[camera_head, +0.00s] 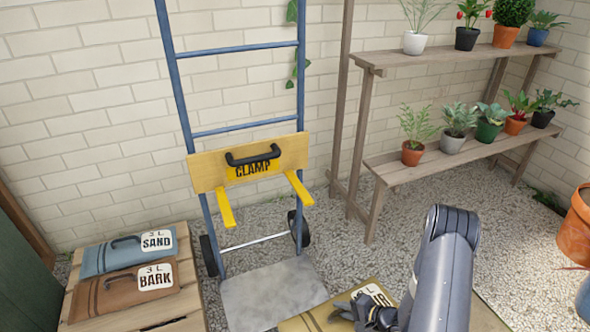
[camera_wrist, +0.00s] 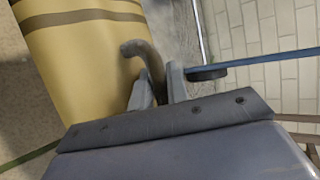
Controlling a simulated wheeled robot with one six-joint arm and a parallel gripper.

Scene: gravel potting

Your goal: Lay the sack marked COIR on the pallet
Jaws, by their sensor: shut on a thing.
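A tan-yellow sack (camera_head: 305,322) with dark stripes lies at the bottom edge of the head view, partly cut off. Its white label (camera_head: 375,293) is mostly covered by my arm, so I cannot read its name. In the wrist view the sack (camera_wrist: 85,60) fills the upper left, with a dark handle (camera_wrist: 140,48). My gripper (camera_head: 368,314) is shut on that handle; its fingers (camera_wrist: 160,88) close around it in the wrist view. The wooden pallet (camera_head: 189,270) stands at lower left, bearing a blue SAND sack (camera_head: 110,255) and a brown BARK sack (camera_head: 120,292).
A blue hand truck (camera_head: 178,90) with a CLAMP board (camera_head: 205,172) and metal toe plate (camera_head: 265,295) stands between pallet and sack. A wooden shelf (camera_head: 400,170) with potted plants is at right. Gravel (camera_head: 440,195) covers the floor; terracotta pots (camera_head: 577,230) are at far right.

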